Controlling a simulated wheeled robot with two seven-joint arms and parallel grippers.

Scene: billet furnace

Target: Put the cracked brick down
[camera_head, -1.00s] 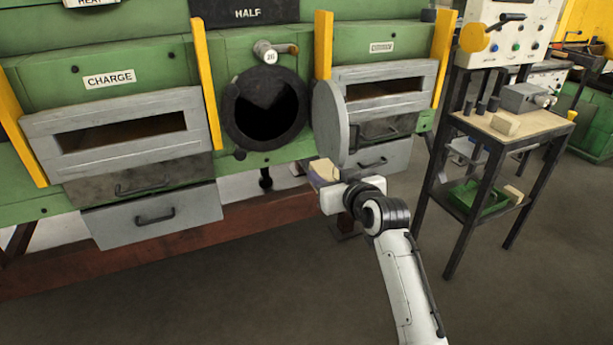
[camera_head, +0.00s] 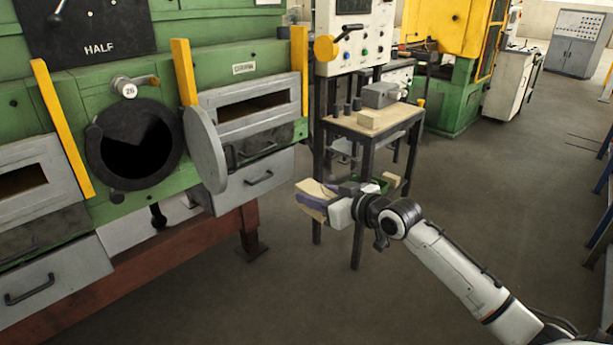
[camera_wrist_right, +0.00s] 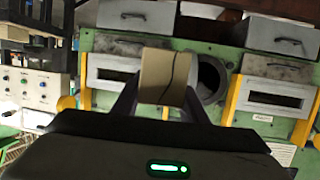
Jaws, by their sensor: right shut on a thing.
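The cracked brick (camera_head: 318,192) is a pale tan block held in my right gripper (camera_head: 328,203), in front of the side table. In the right wrist view the brick (camera_wrist_right: 164,78) shows a dark crack line down its face, between the two fingers. My right gripper is shut on it, and the brick is in the air, clear of any surface. My left gripper is not in view.
Open floor lies at right.

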